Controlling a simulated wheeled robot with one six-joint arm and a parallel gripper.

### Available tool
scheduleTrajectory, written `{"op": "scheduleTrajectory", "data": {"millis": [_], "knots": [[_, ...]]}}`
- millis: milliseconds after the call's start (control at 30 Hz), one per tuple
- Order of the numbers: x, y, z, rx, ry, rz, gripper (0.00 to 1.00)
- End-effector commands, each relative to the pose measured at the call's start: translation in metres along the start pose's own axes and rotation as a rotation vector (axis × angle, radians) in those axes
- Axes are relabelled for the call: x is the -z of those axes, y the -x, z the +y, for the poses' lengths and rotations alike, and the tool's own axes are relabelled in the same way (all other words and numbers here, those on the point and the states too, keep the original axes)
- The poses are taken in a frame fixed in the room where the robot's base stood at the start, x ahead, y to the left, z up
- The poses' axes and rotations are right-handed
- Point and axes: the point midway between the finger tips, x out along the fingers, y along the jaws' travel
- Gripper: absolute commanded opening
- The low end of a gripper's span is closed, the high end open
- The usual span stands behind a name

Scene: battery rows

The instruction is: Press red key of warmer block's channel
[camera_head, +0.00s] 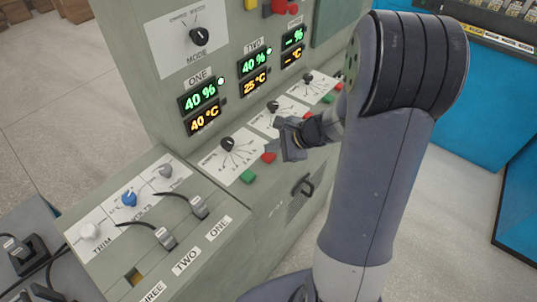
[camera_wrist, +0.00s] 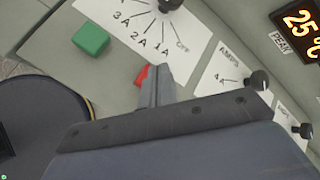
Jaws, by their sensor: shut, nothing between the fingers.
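Display ONE (camera_head: 201,109) reads 40 % and 40 °C. Display TWO (camera_head: 254,72) reads 40 % and 25 °C, and the third display (camera_head: 292,46) shows dashes. The red key of channel one (camera_head: 268,157) sits below its dial (camera_head: 227,143), right of the green key (camera_head: 247,177). My gripper (camera_head: 288,150) is shut and empty, close to the right of that red key. In the wrist view, my fingers (camera_wrist: 155,85) partly cover the red key (camera_wrist: 142,75); I cannot tell whether they touch it. The green key (camera_wrist: 90,39) is clear to the left.
More dials (camera_head: 307,78) line the panel to the right, with another green key (camera_head: 327,99) and red key (camera_head: 339,87). Below are a black handle (camera_head: 304,186) and a lower shelf with plugged leads (camera_head: 165,238) and a blue knob (camera_head: 129,199). My arm hides part of the panel.

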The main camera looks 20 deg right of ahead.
Motion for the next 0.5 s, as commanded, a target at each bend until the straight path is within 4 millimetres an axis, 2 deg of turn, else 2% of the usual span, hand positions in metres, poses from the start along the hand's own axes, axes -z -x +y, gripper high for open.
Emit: {"op": "scheduleTrajectory", "data": {"millis": [500], "knots": [[0.0037,-0.0052,0.0037,0.0,0.0,0.0,0.0]]}}
